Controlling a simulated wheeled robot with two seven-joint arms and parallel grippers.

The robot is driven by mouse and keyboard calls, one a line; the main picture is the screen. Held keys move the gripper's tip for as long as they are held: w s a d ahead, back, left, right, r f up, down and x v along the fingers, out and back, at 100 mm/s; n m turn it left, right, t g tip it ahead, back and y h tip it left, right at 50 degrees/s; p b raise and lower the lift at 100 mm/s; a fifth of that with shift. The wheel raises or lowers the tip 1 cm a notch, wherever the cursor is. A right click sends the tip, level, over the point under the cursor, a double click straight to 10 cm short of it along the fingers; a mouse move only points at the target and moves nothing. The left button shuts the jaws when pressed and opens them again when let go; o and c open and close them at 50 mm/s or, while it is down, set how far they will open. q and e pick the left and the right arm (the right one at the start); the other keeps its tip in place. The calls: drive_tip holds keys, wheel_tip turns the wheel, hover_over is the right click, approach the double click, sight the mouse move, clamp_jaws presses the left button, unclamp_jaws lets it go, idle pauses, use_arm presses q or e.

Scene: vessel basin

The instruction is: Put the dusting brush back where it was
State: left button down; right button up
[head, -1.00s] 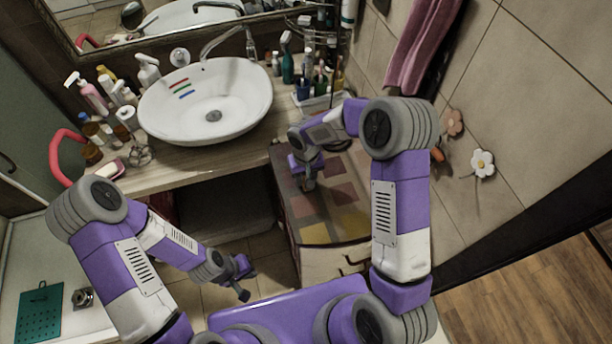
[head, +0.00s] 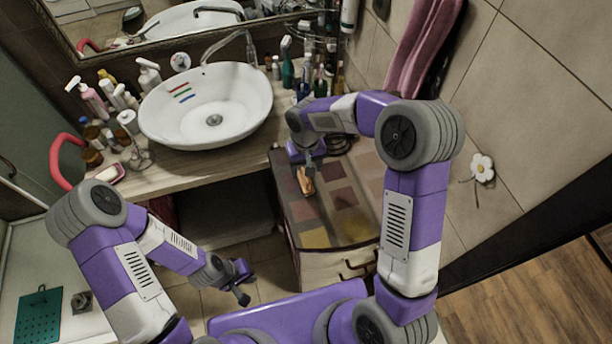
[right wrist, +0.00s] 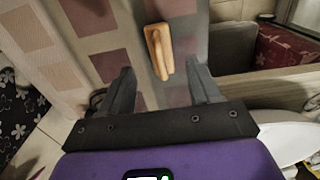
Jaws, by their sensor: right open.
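A small tan wooden object, which looks like the dusting brush (head: 306,181), lies on the patchwork-patterned top of the low cabinet (head: 330,234), near its left edge. In the right wrist view the brush (right wrist: 159,50) shows as a slim body with a raised handle. My right gripper (right wrist: 162,78) is open and empty, with the brush just beyond and between its fingertips. In the head view my right gripper (head: 311,160) is right behind the brush. My left gripper (head: 242,290) hangs low over the floor, left of the cabinet, with nothing visible in it; its finger gap is unclear.
A white vessel basin (head: 206,112) stands on the wooden counter (head: 190,168) at left, with several bottles around it. A dark coiled thing (head: 340,143) lies at the cabinet's back. The tiled wall is to the right. The cabinet top's front is clear.

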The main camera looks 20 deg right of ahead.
drive_tip(key=shift+r, duration=2.15)
